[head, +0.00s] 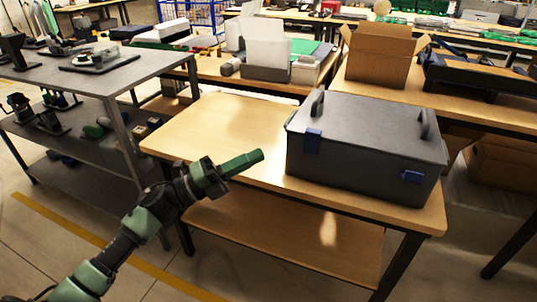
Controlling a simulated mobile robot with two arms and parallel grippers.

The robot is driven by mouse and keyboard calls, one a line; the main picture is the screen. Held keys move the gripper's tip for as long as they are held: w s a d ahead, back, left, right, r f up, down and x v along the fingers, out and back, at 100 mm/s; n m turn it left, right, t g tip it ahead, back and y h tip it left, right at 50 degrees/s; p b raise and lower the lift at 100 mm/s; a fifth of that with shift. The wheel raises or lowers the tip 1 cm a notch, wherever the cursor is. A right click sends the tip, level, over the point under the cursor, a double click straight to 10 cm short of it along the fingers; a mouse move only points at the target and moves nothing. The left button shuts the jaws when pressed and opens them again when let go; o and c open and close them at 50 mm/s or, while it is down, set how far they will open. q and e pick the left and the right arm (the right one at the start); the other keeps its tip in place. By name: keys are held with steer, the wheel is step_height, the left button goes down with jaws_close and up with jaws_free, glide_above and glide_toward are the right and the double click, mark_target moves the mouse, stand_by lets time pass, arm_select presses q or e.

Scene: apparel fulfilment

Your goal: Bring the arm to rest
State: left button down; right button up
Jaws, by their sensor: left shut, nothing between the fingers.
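My left arm comes in from the lower left. My left gripper (242,163) is shut and empty, its green fingers together and pointing right. It appears over the front left part of the wooden table (210,125), to the left of the grey lidded box (365,145) and apart from it in the picture. The box is closed, with dark handles on its lid and blue latches. My right gripper is not in view.
A grey metal shelf table (110,80) with several dark devices stands at the left. Behind are an open cardboard box (380,58) and white bins (266,55) on another wooden table. The near wooden table's left part is bare.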

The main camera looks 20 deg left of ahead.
arm_select(q)
steer(key=shift+s+a, duration=0.35)
